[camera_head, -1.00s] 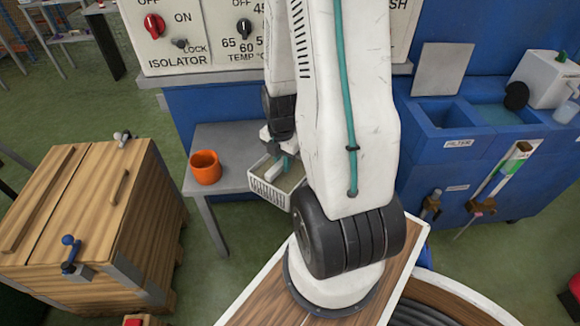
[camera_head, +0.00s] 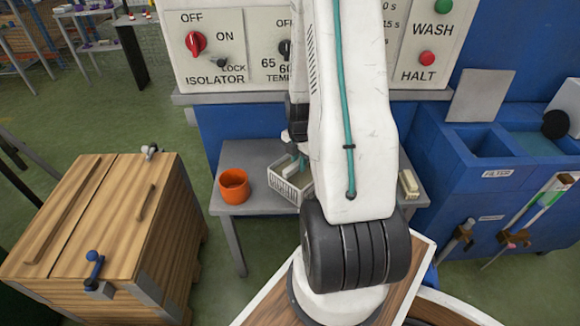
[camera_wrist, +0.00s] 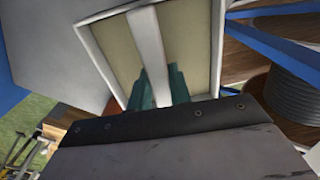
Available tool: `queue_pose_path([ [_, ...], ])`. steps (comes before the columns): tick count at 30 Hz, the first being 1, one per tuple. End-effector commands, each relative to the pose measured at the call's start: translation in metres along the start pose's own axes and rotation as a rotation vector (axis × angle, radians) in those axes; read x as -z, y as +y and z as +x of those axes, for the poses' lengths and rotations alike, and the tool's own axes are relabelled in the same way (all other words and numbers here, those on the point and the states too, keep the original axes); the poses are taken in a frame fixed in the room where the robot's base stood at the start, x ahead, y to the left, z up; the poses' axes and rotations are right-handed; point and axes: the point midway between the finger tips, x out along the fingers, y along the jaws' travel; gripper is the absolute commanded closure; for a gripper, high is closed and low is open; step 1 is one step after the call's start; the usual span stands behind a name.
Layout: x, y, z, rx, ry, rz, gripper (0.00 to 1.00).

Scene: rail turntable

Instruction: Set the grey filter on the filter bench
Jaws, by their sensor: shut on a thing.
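The filter (camera_head: 291,184) is a pale, slotted, basket-like box with a beige inside and a white bar across it. My gripper (camera_head: 299,160) is shut on that bar. In the wrist view the teal fingers (camera_wrist: 160,88) sit on both sides of the bar, and the filter's pale rim (camera_wrist: 97,58) fills the upper middle. The filter is over the small grey bench (camera_head: 245,153), to the right of an orange cup. I cannot tell if it touches the top. My arm hides part of the bench.
The orange cup (camera_head: 234,186) stands on the bench's left part. A small cream block (camera_head: 408,184) is at its right end. A control panel (camera_head: 235,50) rises behind. A wooden crate (camera_head: 110,225) stands at left. A blue unit labelled FILTER (camera_head: 480,150) stands at right.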

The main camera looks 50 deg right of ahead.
Motion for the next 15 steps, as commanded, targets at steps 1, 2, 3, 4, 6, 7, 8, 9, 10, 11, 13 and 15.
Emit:
queue_pose_path([
  [1, 0.000, 0.004, 0.001, -0.001, 0.000, -0.005, 1.00],
  [2, -0.002, 0.006, 0.001, -0.001, -0.001, -0.005, 1.00],
  [3, -0.004, 0.003, 0.009, 0.002, 0.002, -0.001, 1.00],
  [4, -0.005, 0.002, 0.015, 0.002, 0.002, 0.002, 1.00],
  [6, -0.006, 0.002, 0.026, 0.002, 0.002, 0.003, 1.00],
  [7, -0.005, 0.002, 0.030, 0.001, 0.001, 0.002, 1.00],
  [8, -0.004, 0.003, 0.033, 0.001, 0.001, 0.000, 1.00],
  [9, -0.003, 0.004, 0.035, 0.001, 0.001, -0.003, 1.00],
  [10, -0.002, 0.004, 0.036, 0.000, 0.000, -0.004, 1.00],
  [11, -0.002, 0.005, 0.036, -0.001, -0.001, -0.005, 1.00],
  [13, -0.001, 0.005, 0.036, -0.001, -0.001, -0.006, 1.00],
  [15, -0.001, 0.005, 0.036, -0.001, -0.001, -0.006, 1.00],
])
